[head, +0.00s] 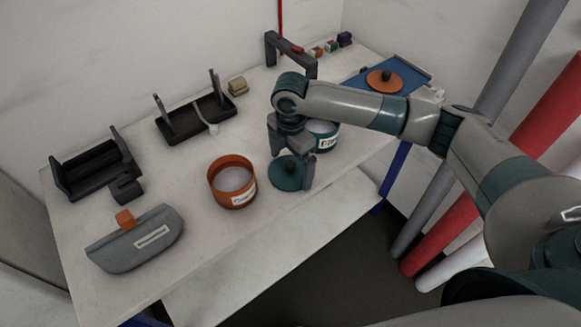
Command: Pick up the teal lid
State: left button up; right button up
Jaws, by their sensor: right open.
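The teal lid (286,176) lies on the white table near its front edge, with a small knob on top. My right gripper (291,165) is directly above the lid, pointing down, with its fingers apart on either side of the lid's middle. Whether the fingers touch the knob cannot be told. A teal pot (325,137) with a white label stands just behind the gripper, partly hidden by it. My left gripper is not in view.
An orange pot (232,182) stands left of the lid. An orange lid (384,81) lies on a blue tray (413,74) at the back right. A grey pouch-like object (137,240), black holders (95,168) and a tape stand (196,117) occupy the left side. The front middle is clear.

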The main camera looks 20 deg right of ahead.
aim_at(290, 163)
jog(key=shift+f, duration=0.35)
jog(key=shift+c, duration=0.6)
jog(key=c, duration=0.6)
jog(key=shift+r, duration=0.15)
notch_tip(290, 163, up, 4)
jog(key=shift+w+f+b, duration=0.1)
jog(key=shift+f+b, duration=0.15)
jog(key=shift+b, duration=0.85)
jog(key=s+d+r+b, duration=0.1)
jog(key=s+d+r, duration=0.1)
jog(key=d, duration=0.1)
jog(key=s+d+r+b, duration=0.1)
jog(key=d+r, duration=0.2)
jog(key=s+d+r+b, duration=0.1)
jog(key=s+d+r, duration=0.1)
jog(key=d, duration=0.2)
jog(key=shift+s+d+r, duration=0.1)
jog(key=shift+s+r, duration=0.05)
jog(key=shift+s, duration=0.2)
